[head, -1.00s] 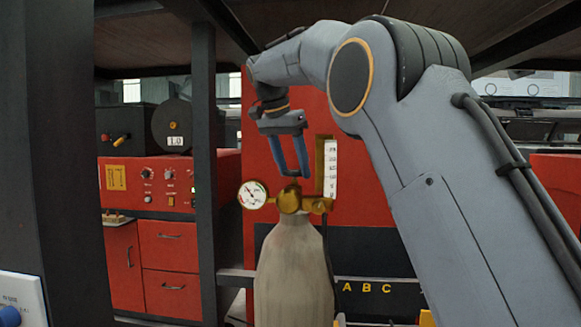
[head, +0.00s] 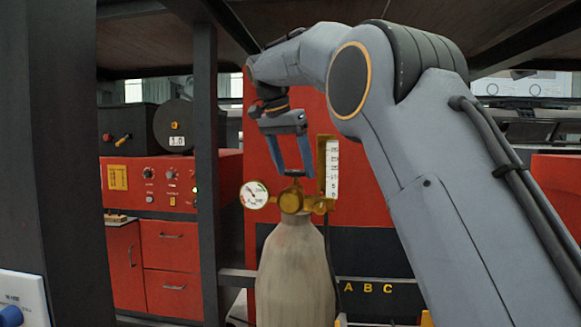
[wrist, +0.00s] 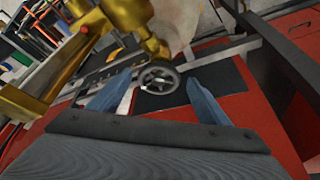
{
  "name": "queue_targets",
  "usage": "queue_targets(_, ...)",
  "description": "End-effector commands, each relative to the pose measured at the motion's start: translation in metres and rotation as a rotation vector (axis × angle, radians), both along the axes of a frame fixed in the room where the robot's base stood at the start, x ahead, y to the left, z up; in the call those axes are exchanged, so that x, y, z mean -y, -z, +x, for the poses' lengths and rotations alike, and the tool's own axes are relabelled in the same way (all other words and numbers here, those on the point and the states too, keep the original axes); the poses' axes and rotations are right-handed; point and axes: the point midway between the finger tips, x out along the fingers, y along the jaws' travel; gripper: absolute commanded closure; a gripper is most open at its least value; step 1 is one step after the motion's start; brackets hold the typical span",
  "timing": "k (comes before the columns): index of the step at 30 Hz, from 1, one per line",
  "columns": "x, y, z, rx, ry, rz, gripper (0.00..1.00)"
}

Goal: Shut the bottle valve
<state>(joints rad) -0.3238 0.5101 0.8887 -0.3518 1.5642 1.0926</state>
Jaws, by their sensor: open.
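The gas bottle (head: 297,270) stands upright below my arm, with a brass valve body (head: 291,200) on its neck. A small dark handwheel (head: 294,173) sits on top of the valve. In the wrist view the handwheel (wrist: 158,78) is spoked and lies just beyond and between the fingertips. My gripper (head: 293,167) is open and empty, its two blue fingers pointing down over the valve. Its fingers also show in the wrist view (wrist: 158,88), one on each side of the wheel. I cannot tell whether either touches the wheel.
A round pressure gauge (head: 254,195) sticks out left of the valve. A scaled brass flow tube (head: 328,165) rises close to its right. A dark upright post (head: 204,170) stands left of the bottle, before red cabinets (head: 170,250).

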Motion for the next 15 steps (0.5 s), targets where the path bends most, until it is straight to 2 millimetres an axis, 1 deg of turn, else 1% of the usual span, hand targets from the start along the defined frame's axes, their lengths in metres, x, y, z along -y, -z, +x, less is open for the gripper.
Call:
queue_targets(5, -0.005, -0.016, -0.004, 0.003, 0.000, 0.001, 0.29)
queue_targets(12, -0.016, -0.049, -0.013, 0.003, -0.001, 0.001, 0.29)
queue_targets(15, -0.019, -0.060, -0.015, 0.002, -0.001, 0.001, 0.29)
